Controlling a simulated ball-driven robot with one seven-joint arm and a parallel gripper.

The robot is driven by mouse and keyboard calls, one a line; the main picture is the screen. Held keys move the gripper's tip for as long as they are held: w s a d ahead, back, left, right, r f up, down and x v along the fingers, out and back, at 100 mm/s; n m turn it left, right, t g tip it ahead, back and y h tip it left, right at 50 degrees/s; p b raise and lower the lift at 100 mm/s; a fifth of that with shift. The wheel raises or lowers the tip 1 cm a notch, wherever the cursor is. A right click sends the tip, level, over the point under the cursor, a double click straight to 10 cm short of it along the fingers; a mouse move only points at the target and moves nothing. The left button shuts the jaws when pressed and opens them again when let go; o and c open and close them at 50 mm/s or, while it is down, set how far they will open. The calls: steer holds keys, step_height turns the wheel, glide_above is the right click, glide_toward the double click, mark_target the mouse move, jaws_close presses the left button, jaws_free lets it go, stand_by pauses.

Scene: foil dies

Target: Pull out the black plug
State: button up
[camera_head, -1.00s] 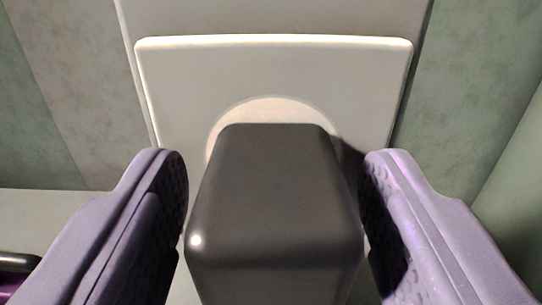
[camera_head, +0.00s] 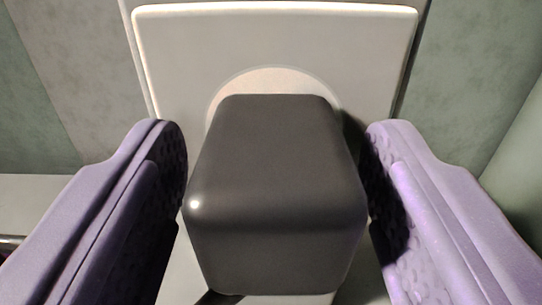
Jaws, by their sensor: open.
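The black plug (camera_head: 273,165) is a dark, rounded block in the middle of the view. It stands out from a white wall plate (camera_head: 270,40), in front of a pale round socket face (camera_head: 272,80). A bit of dark cord (camera_head: 218,298) shows under the plug. My gripper (camera_head: 276,135) is open, with one purple finger on each side of the plug. The plug's prongs are hidden.
Green and grey wall panels (camera_head: 470,70) lie behind and beside the plate. A pale ledge (camera_head: 35,205) runs along the left, with a small dark object (camera_head: 10,241) at the picture's left edge, partly cut off.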

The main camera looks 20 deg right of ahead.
mark_target(274, 269)
steer(key=shift+b, duration=0.4)
stand_by(0.3)
steer(key=shift+c, duration=0.5)
jaws_close()
steer(key=shift+s, duration=0.1)
steer(key=shift+b+v, duration=1.1)
steer(key=shift+v, duration=1.85)
steer(key=shift+r, duration=0.1)
